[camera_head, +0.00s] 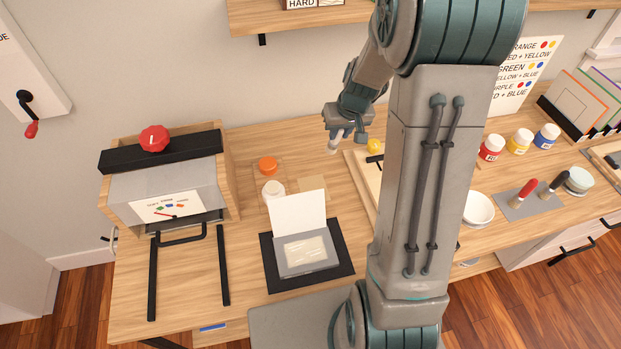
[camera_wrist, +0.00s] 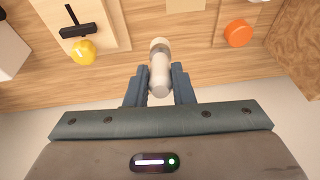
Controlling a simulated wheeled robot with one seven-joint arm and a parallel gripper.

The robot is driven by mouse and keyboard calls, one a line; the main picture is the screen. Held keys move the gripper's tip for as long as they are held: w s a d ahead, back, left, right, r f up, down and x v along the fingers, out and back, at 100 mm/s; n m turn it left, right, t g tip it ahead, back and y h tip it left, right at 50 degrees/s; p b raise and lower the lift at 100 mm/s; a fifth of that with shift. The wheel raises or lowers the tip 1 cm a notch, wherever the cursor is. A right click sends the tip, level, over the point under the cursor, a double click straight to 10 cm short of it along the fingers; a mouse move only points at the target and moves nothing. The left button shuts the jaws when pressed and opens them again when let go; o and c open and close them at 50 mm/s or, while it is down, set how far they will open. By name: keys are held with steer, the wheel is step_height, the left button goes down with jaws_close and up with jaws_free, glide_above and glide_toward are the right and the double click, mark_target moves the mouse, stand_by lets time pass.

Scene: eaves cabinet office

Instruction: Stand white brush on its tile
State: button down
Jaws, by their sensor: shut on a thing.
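My gripper (camera_head: 340,127) is above the back of the wooden desk, in the middle of the head view. It is shut on a white, rounded cylindrical thing, which I take to be the white brush (camera_head: 334,143). In the wrist view the brush (camera_wrist: 159,75) sits between the two fingers (camera_wrist: 160,88), its paler end pointing away from the palm. The brush appears held above the desk. A small tan square (camera_head: 313,185) lies on the desk below and left of my gripper; I cannot tell whether it is the brush's tile.
An open grey box (camera_head: 306,254) is in front. A yellow knob (camera_head: 375,146) is close right of my gripper. A wooden cabinet (camera_head: 228,180) stands at left. My arm hides the desk's middle.

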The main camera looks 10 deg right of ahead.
steer(key=shift+w+d+b, duration=0.1)
steer(key=shift+w+b, duration=0.05)
steer(key=shift+b, duration=0.15)
steer(key=shift+d+m+g+b, duration=0.25)
steer(key=shift+m+g+b, duration=0.1)
steer(key=shift+m+g, duration=0.15)
steer(key=s+a+f+m+g+p, duration=0.1)
steer(key=s+a+f+m+g, duration=0.1)
steer(key=a+f, duration=0.6)
steer(key=shift+s+f+m+h+p, duration=0.2)
steer(key=shift+f+m+h+p, duration=0.2)
steer(key=shift+m, duration=0.2)
steer(key=shift+f, duration=0.2)
steer(key=c, duration=1.3)
jaws_free()
steer(key=shift+r, duration=0.1)
steer(key=shift+o, duration=0.2)
